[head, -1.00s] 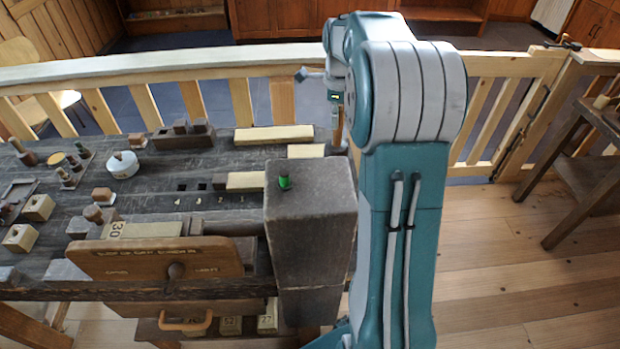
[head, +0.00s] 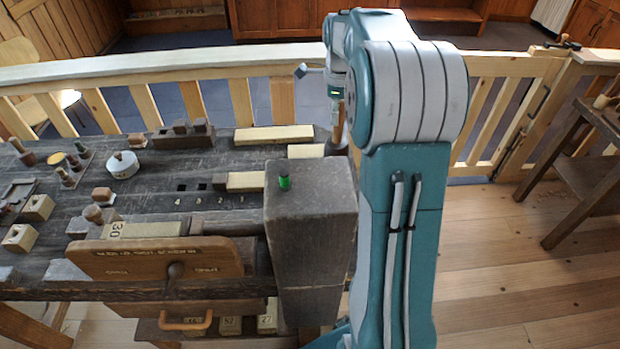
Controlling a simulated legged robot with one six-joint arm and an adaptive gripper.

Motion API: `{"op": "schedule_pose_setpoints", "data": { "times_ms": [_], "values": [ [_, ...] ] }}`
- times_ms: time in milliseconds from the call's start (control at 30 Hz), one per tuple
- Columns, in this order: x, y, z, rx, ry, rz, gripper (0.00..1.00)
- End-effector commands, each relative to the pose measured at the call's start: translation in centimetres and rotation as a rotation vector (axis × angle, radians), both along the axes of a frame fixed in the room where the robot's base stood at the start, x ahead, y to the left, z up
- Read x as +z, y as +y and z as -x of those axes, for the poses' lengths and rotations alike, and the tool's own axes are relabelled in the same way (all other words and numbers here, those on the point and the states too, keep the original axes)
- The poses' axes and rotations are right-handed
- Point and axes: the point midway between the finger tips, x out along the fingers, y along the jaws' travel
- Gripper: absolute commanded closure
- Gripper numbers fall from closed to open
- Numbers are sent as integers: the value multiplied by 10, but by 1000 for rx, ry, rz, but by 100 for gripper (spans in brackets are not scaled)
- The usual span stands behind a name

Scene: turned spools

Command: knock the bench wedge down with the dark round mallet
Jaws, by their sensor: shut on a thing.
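My gripper (head: 336,98) is at the far right end of the dark workbench, mostly hidden behind my own arm. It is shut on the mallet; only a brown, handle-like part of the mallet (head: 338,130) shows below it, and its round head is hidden. The bench wedge is hard to single out. A pale wooden block (head: 245,181) with a small dark block (head: 220,182) at its left end lies in line with square holes in the bench top, left of the gripper. I cannot tell whether either is the wedge, or whether the mallet touches anything.
The workbench (head: 150,206) carries several blocks, spools and a white round pot (head: 123,164). A wooden railing (head: 200,72) runs behind.

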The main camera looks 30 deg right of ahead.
Motion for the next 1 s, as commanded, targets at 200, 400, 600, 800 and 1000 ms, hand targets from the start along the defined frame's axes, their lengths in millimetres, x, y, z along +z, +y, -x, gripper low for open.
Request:
{"op": "schedule_pose_setpoints", "data": {
  "times_ms": [200, 400, 600, 800, 1000],
  "values": [
    [0, 0, 0, 0, -1, 1, 100],
    [-16, 0, 0, 0, 2, -1, 100],
    [-33, 0, 0, 0, -1, 1, 100],
    [-33, 0, -1, 0, 0, 0, 100],
    [-17, -1, -1, 0, -3, 2, 100]
  ]
}}
